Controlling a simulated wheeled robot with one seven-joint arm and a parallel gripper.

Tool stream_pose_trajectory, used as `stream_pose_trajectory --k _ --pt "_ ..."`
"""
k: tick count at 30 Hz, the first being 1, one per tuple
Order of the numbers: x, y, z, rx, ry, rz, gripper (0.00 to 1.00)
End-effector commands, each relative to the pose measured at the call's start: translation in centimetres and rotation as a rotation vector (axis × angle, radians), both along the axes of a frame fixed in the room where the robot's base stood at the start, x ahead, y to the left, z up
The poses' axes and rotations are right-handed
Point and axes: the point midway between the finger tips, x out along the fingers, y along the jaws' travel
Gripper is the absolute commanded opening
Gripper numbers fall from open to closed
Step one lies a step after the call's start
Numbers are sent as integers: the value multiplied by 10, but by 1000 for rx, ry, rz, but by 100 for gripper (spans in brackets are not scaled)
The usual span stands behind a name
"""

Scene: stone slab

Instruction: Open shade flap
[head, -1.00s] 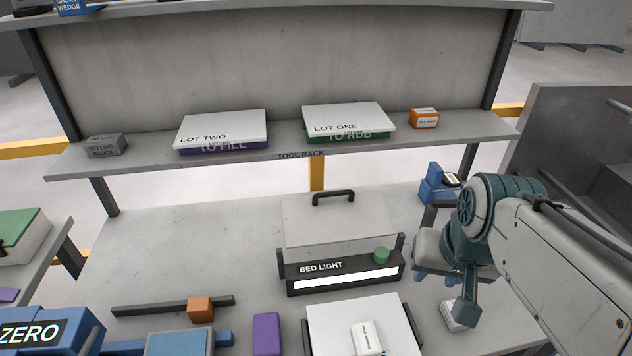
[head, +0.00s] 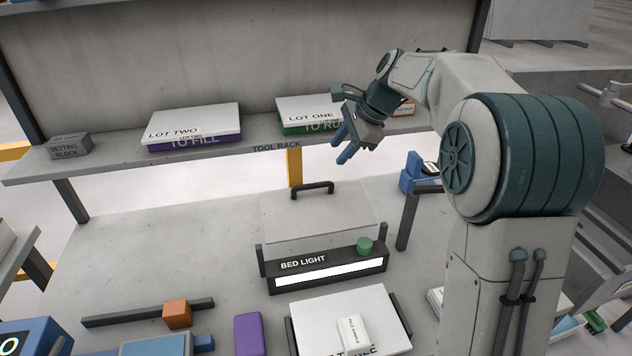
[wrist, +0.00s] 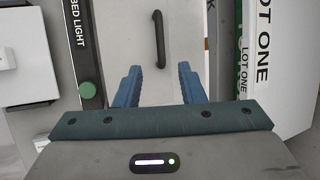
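The shade flap (head: 300,222) looks to be the pale grey panel behind the bed light, lying flat or nearly so. It has a black bar handle (head: 313,189) at its far edge. In the wrist view the handle (wrist: 159,40) stands ahead of my fingers, roughly centred between them, and the panel (wrist: 125,42) spreads around it. My gripper (head: 346,146) has blue fingers and hangs above the back of the slab, right of the handle and higher. Its fingers (wrist: 159,78) are apart with nothing between them.
The bed light (head: 328,272) with a green knob (head: 365,246) stands in front of the flap. Behind is the tool rack shelf (head: 262,138) with the LOT ONE (head: 305,107) and LOT TWO (head: 195,122) boxes. A white block (head: 352,332) lies on a white plate in front.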

Motion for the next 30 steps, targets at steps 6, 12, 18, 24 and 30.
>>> stream_pose_trajectory --k 6,12,18,24,30 --pt "6 14 -26 1 6 0 36" --pt "14 34 -63 0 6 1 36" --pt "22 51 -96 -1 3 0 36" --pt "26 60 -113 -1 2 1 36" --pt "28 62 -118 0 0 0 36"
